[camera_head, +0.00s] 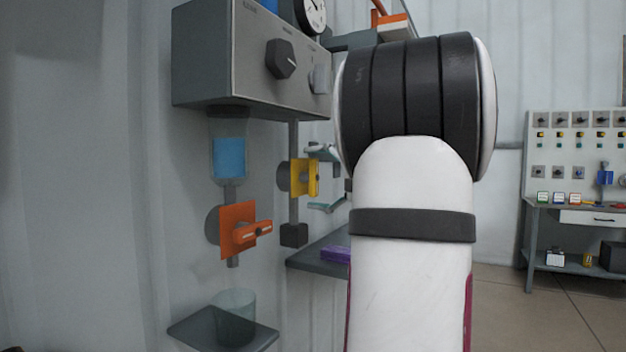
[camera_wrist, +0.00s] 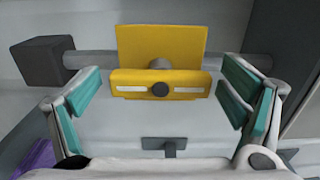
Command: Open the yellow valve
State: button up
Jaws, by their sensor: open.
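The yellow valve (camera_head: 304,178) sits on a vertical pipe at the wall in the head view. In the wrist view its yellow handle (camera_wrist: 190,84), with white slots and a dark centre knob, lies in front of a square yellow plate (camera_wrist: 160,42), lengthwise with the pipe. My gripper (camera_head: 325,179) is open at the valve, one finger above and one below. In the wrist view my gripper (camera_wrist: 162,88) has teal pads on either side of the handle's ends, with gaps at both. My arm hides part of the gripper in the head view.
An orange valve (camera_head: 238,230) is on a neighbouring pipe at the left, above a clear cup (camera_head: 233,304) on a shelf. A grey control box (camera_head: 250,60) hangs above. A purple object (camera_head: 336,254) lies on a shelf below. A dark block (camera_wrist: 42,62) ends the pipe.

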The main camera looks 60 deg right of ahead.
jog(key=s, duration=1.1)
jog(key=shift+s+d, duration=0.3)
jog(key=shift+d, duration=0.15)
jog(key=shift+s, duration=0.1)
